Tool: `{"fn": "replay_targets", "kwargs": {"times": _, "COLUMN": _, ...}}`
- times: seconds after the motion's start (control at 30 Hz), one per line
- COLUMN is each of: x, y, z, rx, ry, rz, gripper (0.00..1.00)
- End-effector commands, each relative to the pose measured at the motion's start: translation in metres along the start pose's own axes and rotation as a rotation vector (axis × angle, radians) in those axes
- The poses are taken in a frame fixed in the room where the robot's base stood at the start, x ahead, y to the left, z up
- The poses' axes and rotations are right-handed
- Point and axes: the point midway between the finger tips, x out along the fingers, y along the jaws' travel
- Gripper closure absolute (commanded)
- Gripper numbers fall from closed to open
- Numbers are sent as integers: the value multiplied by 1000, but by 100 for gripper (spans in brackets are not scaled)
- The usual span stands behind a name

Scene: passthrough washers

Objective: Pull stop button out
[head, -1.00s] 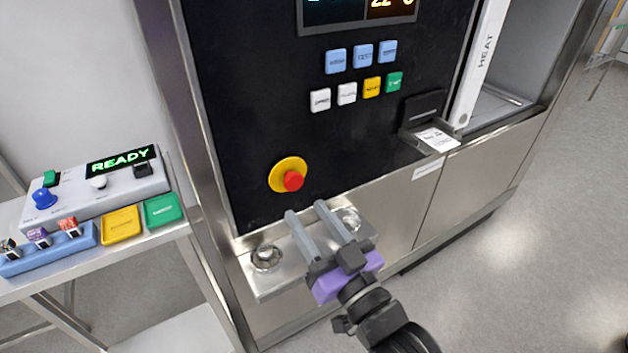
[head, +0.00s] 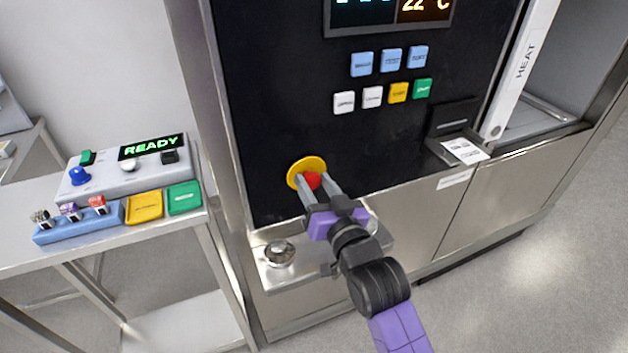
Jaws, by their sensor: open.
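The stop button is a red knob (head: 312,180) on a round yellow base (head: 305,164), low on the machine's black front panel (head: 270,110). My gripper (head: 313,187) is open, with its two grey fingers pointing at the panel. In the picture one finger lies at the left and one at the right of the red knob. I cannot tell whether either finger touches it. The fingers hide part of the knob's sides and the lower part of the yellow base.
A steel shelf (head: 262,270) with a round metal fitting (head: 280,253) juts out below the panel. Blue, white, yellow and green buttons (head: 391,61) and a display sit above. At left, a side table holds a control box (head: 130,178) reading READY. Open floor lies at right.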

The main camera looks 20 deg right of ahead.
Motion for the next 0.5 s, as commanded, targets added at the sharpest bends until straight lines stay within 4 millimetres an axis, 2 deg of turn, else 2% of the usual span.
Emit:
{"fn": "replay_targets", "kwargs": {"times": 0.13, "x": 6, "y": 0, "z": 0, "rx": 0, "ry": 0, "rz": -1, "gripper": 57}}
{"fn": "replay_targets", "kwargs": {"times": 0.37, "x": 6, "y": 0, "z": 0, "rx": 0, "ry": 0, "rz": -1, "gripper": 57}}
{"fn": "replay_targets", "kwargs": {"times": 0.5, "x": 6, "y": 0, "z": 0, "rx": 0, "ry": 0, "rz": -1, "gripper": 85}}
